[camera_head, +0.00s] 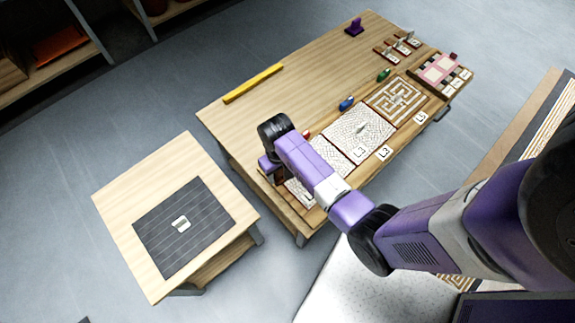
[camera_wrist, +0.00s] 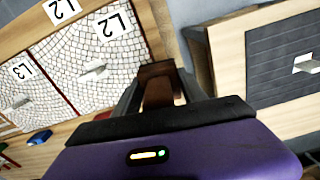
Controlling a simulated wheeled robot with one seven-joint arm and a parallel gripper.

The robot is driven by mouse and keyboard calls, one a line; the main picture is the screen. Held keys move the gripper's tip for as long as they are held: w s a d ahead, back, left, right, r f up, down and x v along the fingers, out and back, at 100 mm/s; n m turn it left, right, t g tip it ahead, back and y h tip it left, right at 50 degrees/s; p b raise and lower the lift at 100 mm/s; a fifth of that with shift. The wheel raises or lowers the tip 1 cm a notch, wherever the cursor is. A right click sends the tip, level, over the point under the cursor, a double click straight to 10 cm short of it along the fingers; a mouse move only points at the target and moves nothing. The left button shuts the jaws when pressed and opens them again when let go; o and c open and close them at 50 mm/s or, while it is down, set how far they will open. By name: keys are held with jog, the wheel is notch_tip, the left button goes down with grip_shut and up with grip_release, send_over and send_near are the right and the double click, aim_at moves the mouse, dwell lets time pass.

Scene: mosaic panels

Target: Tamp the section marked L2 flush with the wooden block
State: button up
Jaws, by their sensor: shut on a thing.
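My gripper (camera_wrist: 160,82) is shut on a brown wooden block (camera_wrist: 158,94); in the head view my gripper (camera_head: 275,168) is at the left end of the long table. The section marked L2 (camera_wrist: 125,62) is a white mosaic panel with its label (camera_wrist: 112,25) in the wrist view. A pale raised piece (camera_wrist: 93,72) stands on its surface. The block appears beside the panel's edge; I cannot tell whether it touches. In the head view my arm hides part of this section (camera_head: 332,153).
The L3 panel (camera_head: 352,127) and a maze-patterned panel (camera_head: 395,98) lie further along the long table (camera_head: 290,105). Small blue (camera_head: 346,103) and green (camera_head: 383,75) items stand behind them. A yellow bar (camera_head: 253,83) lies behind. A side table (camera_head: 125,200) carries a dark mat (camera_head: 160,240).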

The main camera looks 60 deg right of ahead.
jog(key=shift+m, duration=0.8)
jog(key=d+f+b, duration=0.1)
jog(key=f+b, duration=0.1)
jog(key=s+d+f+b, duration=0.1)
jog(key=d+f+b, duration=0.1)
jog(key=s+d+f+b, duration=0.1)
jog(key=f+b, duration=0.1)
jog(key=shift+d+f, duration=0.25)
jog(key=shift+f, duration=0.05)
jog(key=shift+f+b, duration=0.3)
jog(key=shift+f, duration=0.3)
dwell(2.0)
notch_tip(320, 180, up, 7)
jog(key=p, duration=0.7)
dwell(0.4)
jog(key=shift+d, duration=0.1)
dwell(0.3)
